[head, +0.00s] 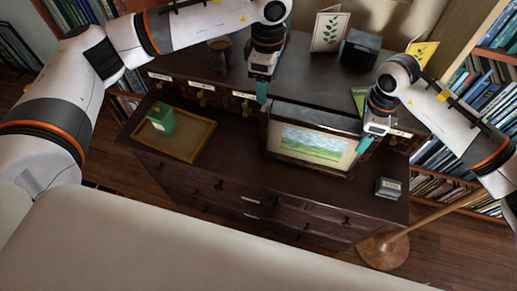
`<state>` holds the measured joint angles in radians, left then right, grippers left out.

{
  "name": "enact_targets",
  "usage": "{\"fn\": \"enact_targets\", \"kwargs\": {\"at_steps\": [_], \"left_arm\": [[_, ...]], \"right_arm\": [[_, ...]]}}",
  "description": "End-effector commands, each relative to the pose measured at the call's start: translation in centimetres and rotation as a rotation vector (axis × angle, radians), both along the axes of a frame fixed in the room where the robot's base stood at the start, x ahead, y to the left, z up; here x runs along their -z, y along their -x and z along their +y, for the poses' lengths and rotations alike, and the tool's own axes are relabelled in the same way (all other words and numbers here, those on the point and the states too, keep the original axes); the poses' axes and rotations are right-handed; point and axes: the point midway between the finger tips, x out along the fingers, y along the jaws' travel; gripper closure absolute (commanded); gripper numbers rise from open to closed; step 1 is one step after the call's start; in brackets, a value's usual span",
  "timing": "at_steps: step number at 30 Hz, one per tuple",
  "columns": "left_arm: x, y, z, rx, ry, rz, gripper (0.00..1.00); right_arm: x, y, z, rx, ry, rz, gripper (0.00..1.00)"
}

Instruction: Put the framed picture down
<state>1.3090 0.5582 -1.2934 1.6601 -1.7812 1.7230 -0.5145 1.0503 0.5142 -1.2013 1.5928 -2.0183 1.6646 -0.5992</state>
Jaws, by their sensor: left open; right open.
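The framed picture (313,143) stands upright on the dark wooden cabinet (235,170), leaning back against its raised rear part. It shows a green field under a blue sky inside a pale mat and a dark frame. My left gripper (262,92) is open and empty, pointing down just above and beside the picture's upper left corner. My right gripper (364,143) is open and empty at the picture's right edge. I cannot tell whether its fingers touch the frame.
A small grey box (388,188) sits at the right front. A card (328,32), a black box (360,50) and a mug (220,51) stand on the upper shelf.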

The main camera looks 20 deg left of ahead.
Motion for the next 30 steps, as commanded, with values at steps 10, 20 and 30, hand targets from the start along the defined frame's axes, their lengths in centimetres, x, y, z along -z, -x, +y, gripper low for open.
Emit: {"fn": "enact_targets", "kwargs": {"at_steps": [10,20,30], "left_arm": [[0.0,0.0,0.0,0.000,0.000,0.000,0.35],[0.1,0.0,0.0,0.000,0.000,0.000,0.35],[0.1,0.0,0.0,0.000,0.000,0.000,0.35]], "right_arm": [[-7.1,-0.1,0.0,0.001,0.001,-0.003,0.35],[-8.8,0.0,0.0,0.001,0.001,0.001,0.35],[-8.7,0.0,0.0,0.001,0.001,0.001,0.35]]}}
